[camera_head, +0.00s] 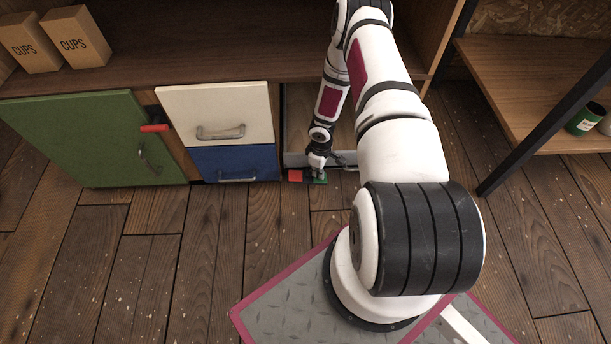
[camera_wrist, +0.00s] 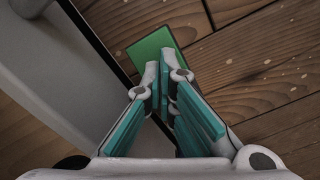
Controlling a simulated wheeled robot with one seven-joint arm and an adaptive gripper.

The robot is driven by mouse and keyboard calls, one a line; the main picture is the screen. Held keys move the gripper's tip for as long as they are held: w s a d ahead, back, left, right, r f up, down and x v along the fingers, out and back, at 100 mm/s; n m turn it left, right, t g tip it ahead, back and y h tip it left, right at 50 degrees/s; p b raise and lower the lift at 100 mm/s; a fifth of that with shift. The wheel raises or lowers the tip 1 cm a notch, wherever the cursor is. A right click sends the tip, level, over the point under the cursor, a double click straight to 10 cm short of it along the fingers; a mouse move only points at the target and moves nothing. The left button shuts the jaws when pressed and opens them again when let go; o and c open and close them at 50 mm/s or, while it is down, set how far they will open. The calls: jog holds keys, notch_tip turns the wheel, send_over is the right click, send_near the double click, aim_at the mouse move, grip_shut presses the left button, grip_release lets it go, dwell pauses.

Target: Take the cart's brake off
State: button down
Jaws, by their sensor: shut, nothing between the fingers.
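The cart (camera_head: 294,159) shows as a low grey edge in the open bay under the counter. Its pale grey wall also shows at the left in the wrist view (camera_wrist: 62,70). A brake pedal with a red end (camera_head: 295,175) and a green end (camera_head: 321,181) sticks out at the front, low over the floor. My gripper (camera_head: 319,174) points down at the green end and partly hides it. In the wrist view the green plate (camera_wrist: 152,45) lies just beyond my closed, empty fingertips (camera_wrist: 164,70). I cannot tell whether they touch it or how the pedal is tilted.
A white drawer (camera_head: 215,108) and a blue drawer (camera_head: 232,160) are left of the bay. A green door (camera_head: 80,135) with a red latch (camera_head: 155,128) is farther left. A shelf with a dark post (camera_head: 545,105) stands at the right. The plank floor in front is clear.

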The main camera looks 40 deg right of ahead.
notch_tip(320, 180, up, 7)
jog(key=p, duration=0.4)
dwell(0.4)
dwell(0.5)
